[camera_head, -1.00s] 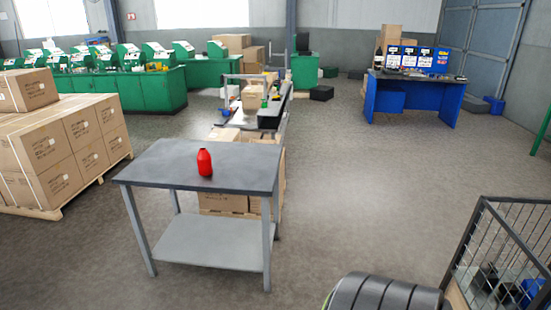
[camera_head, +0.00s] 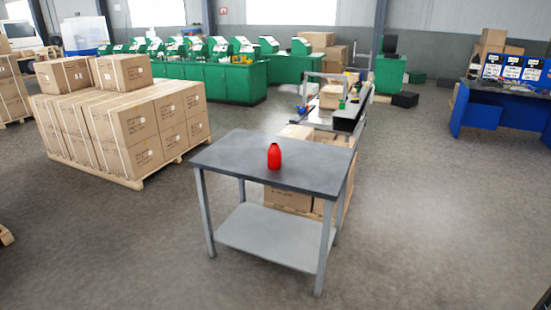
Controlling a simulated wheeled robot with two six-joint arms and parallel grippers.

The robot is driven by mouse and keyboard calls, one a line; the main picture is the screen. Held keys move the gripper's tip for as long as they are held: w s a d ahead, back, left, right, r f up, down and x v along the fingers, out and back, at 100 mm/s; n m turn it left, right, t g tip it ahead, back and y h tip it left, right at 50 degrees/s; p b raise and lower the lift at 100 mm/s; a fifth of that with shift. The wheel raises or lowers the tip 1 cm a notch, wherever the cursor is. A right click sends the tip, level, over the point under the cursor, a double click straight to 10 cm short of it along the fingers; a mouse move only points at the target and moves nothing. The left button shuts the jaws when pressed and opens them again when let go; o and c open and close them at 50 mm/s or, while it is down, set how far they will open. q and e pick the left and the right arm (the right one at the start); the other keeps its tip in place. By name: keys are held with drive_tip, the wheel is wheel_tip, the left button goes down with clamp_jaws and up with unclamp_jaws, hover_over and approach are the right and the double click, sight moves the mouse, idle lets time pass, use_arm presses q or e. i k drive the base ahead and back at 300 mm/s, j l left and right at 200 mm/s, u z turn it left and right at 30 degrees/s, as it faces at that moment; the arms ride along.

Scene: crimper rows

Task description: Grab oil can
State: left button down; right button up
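The red oil can (camera_head: 274,157) stands upright on the dark grey top of a metal table (camera_head: 230,157), near the middle of the picture. The table has light grey legs and a lower shelf (camera_head: 268,236), which is bare. Nothing touches the can. Neither of my grippers shows in the head view, and the can is some distance ahead of me.
A pallet of cardboard boxes (camera_head: 130,130) stands left of the table. More boxes (camera_head: 288,197) and a workbench (camera_head: 325,115) stand close behind it. A blue desk (camera_head: 490,108) is at the right. The floor in front and to the right is clear.

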sight(274, 153)
drive_tip(key=i+l, duration=0.1)
drive_tip(key=i, duration=0.35)
drive_tip(key=i+l+u, duration=0.1)
drive_tip(key=i, duration=0.4)
drive_tip(key=i+l, duration=0.1)
drive_tip(key=i, duration=0.35)
drive_tip(key=u, duration=0.05)
